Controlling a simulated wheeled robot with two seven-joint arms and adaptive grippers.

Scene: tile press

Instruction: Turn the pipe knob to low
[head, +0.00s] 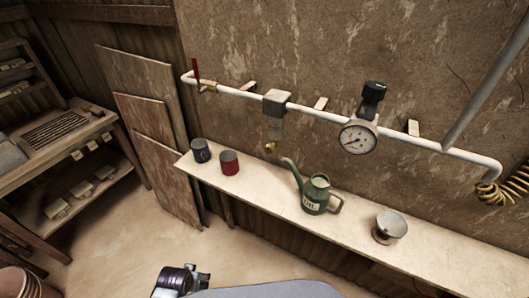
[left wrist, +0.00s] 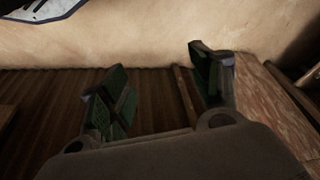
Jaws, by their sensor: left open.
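The pipe knob is a black knob (head: 374,92) on the white wall pipe (head: 240,94), right of centre in the head view. A round white-faced gauge (head: 358,138) sits just below it. The knob's setting marks are too small to read. My left gripper (head: 181,281) is low at the bottom of the head view, well below and left of the knob, touching nothing. In the left wrist view the gripper (left wrist: 160,80) has its green-padded fingers apart with nothing between them. The knob does not show there. My right gripper is not in view.
A red lever (head: 196,70) and a grey box valve (head: 276,103) are on the pipe. The shelf (head: 270,190) below holds a blue can (head: 200,150), red can (head: 229,162), green watering can (head: 317,194) and metal bowl (head: 390,225). A coiled yellow hose (head: 515,186) hangs right.

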